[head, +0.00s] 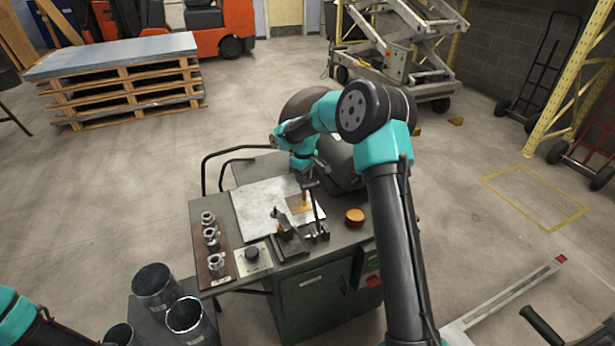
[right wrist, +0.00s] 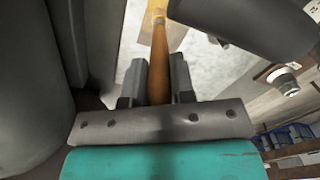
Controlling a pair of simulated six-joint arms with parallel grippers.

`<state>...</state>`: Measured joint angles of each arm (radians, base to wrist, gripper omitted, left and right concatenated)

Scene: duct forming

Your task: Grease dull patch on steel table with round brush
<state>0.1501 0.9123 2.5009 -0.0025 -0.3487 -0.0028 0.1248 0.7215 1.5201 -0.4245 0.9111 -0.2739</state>
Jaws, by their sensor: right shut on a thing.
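My right gripper (head: 308,184) is over the light steel table surface (head: 255,198), its jaws shut on the round brush (head: 305,200). In the right wrist view the brush's orange-brown handle (right wrist: 159,60) runs between the two dark fingers (right wrist: 159,80). The brush points down toward the surface; I cannot tell whether its tip touches. A tan area shows around the brush's far end, and I cannot tell bristles from patch there. A round pot with an orange top (head: 355,216) stands right of the plate. My left gripper is out of view; only part of that arm shows at lower left.
A dark clamp-like tool (head: 289,238) stands at the plate's front edge, close to the brush. Dark cylinders (head: 156,287) stand below left. The plate's left part is clear.

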